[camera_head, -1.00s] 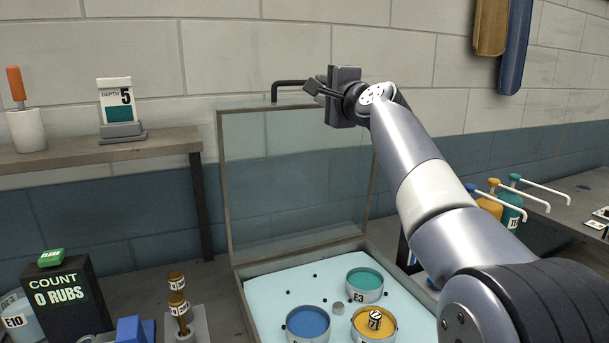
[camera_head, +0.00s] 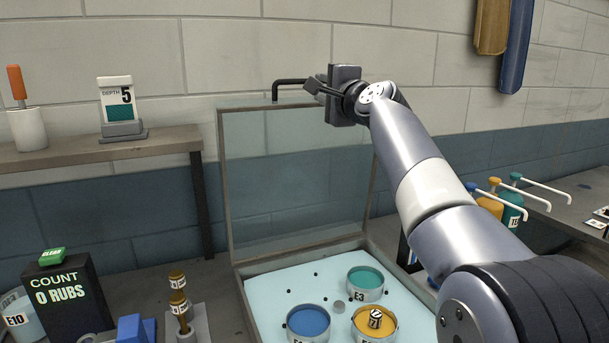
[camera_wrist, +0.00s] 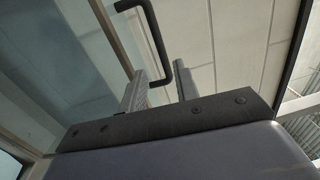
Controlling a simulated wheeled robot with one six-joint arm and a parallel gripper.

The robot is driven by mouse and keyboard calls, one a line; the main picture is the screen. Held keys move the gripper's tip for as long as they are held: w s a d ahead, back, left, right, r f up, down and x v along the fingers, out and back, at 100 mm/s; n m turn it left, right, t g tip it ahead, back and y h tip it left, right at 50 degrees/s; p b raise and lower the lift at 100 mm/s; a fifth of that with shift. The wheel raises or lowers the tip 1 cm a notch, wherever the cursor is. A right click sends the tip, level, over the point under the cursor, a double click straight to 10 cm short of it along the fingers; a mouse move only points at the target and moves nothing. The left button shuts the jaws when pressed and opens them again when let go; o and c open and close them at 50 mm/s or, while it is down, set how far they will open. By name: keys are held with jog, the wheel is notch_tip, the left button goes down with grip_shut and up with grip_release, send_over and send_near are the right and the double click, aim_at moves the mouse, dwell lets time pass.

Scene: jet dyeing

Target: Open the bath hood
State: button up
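The bath hood (camera_head: 295,175) is a clear panel in a grey frame, standing upright at the back of the bath (camera_head: 262,262). It shows from close up in the wrist view (camera_wrist: 62,55). Its black bent handle (camera_head: 289,83) is at the top edge, also seen in the wrist view (camera_wrist: 157,38). My gripper (camera_head: 318,86) is at the right end of the handle. In the wrist view its two fingers (camera_wrist: 159,70) are apart, with the handle's lower bend at the gap between them. Whether they touch the handle is unclear.
Blue (camera_head: 308,321), teal (camera_head: 366,281) and yellow (camera_head: 374,322) cups sit in the bath. A shelf (camera_head: 90,152) with a depth sign is at left, above a rub counter (camera_head: 63,300). Pump bottles (camera_head: 511,207) stand at right. The wall is close behind the hood.

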jog(key=b, duration=0.3)
send_near(305, 80)
jog(key=shift+g+h, duration=0.3)
jog(key=shift+g, duration=0.4)
jog(key=p+x, duration=0.2)
jog(key=p, duration=0.2)
jog(key=r+p+x, duration=0.1)
jog(key=p+x, duration=0.2)
jog(key=p, duration=0.2)
jog(key=p+x, duration=0.3)
jog(key=p, duration=0.1)
jog(key=shift+d+r+p, duration=0.15)
jog(key=shift+p, duration=0.2)
jog(key=w+p, duration=0.1)
jog(key=p, duration=0.1)
jog(key=w+a+p, duration=0.1)
jog(key=p, duration=0.1)
jog(key=shift+w+g, duration=0.2)
jog(key=shift+g, duration=0.1)
jog(key=s+d+n+b, duration=0.2)
jog(key=s+d+b, duration=0.1)
jog(key=s, duration=0.7)
jog(key=shift+d+r+n+g+b, duration=0.3)
jog(key=shift+r+b, duration=0.1)
jog(key=shift+b, duration=0.5)
jog(key=shift+s, duration=0.1)
